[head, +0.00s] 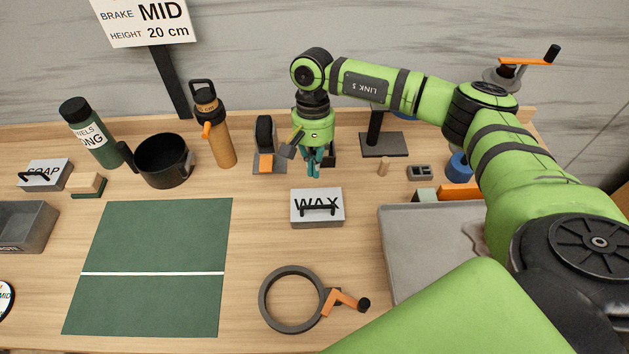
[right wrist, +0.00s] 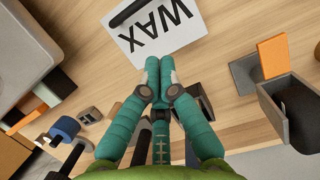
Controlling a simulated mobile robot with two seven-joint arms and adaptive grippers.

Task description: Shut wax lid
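The wax box (head: 317,222) stands on the bench in the middle of the head view. Its pale lid, marked WAX with a black bar handle, lies flat on top and looks closed; no gap shows. The lid also shows upside down at the top of the right wrist view (right wrist: 150,32). My right gripper (head: 313,172) points down just behind the box, apart from it in the head view. Its teal fingers are together in the right wrist view (right wrist: 159,72), with nothing visible between them. My left gripper is not in view.
A grey tray (head: 395,262) lies to the right of the box, under my arm. A dark ring with an orange crank (head: 264,301) lies in front. Bench around the wax box is clear.

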